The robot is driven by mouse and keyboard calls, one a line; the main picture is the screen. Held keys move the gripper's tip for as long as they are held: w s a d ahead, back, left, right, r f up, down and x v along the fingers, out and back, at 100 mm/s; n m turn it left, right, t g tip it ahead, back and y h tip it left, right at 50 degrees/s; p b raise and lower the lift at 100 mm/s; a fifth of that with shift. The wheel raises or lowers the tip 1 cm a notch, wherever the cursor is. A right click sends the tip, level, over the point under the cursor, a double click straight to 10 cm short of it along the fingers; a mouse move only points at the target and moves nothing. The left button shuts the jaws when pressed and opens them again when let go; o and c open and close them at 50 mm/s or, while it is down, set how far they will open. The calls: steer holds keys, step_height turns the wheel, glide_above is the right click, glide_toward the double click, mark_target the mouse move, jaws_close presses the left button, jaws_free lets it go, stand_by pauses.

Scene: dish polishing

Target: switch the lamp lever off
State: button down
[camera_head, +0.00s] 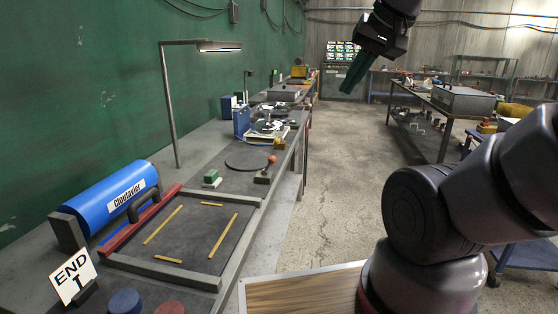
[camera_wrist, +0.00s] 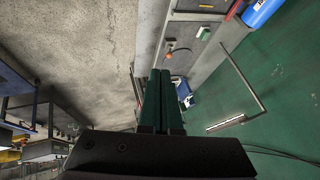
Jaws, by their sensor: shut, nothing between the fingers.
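The lamp (camera_head: 219,47) is a grey post on the left bench with a lit, flat head at the top. It also shows in the wrist view (camera_wrist: 226,123). The lever (camera_head: 271,160) has an orange-red knob on a short stick rising from a dark base near the bench's right edge; it also shows small in the wrist view (camera_wrist: 171,45). My gripper (camera_head: 347,89) is raised over the aisle, right of the lever and well apart from it. Its green fingers (camera_wrist: 160,73) are together and empty.
The aisle floor (camera_head: 336,150) is clear.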

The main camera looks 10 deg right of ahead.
steer(key=w+a+f+m+g+y, duration=0.1)
steer(key=w+f+m+g+y, duration=0.15)
steer(key=w+f+m, duration=0.55)
steer(key=w+a+f+m+g+y, duration=0.1)
steer(key=w+f+m+g+y, duration=0.2)
steer(key=w, duration=0.9)
steer(key=w+d+f+m+t+y, duration=0.1)
steer(key=w+d+f+m, duration=0.3)
steer(key=f, duration=0.5)
steer(key=w+d+f+m+t+y, duration=0.2)
steer(key=w+f+m, duration=0.3)
steer(key=w+f, duration=0.4)
steer(key=shift+d+f+t, duration=0.65)
steer(key=shift+d+t, duration=0.1)
steer(key=shift+d, duration=0.15)
steer(key=shift+w, duration=0.1)
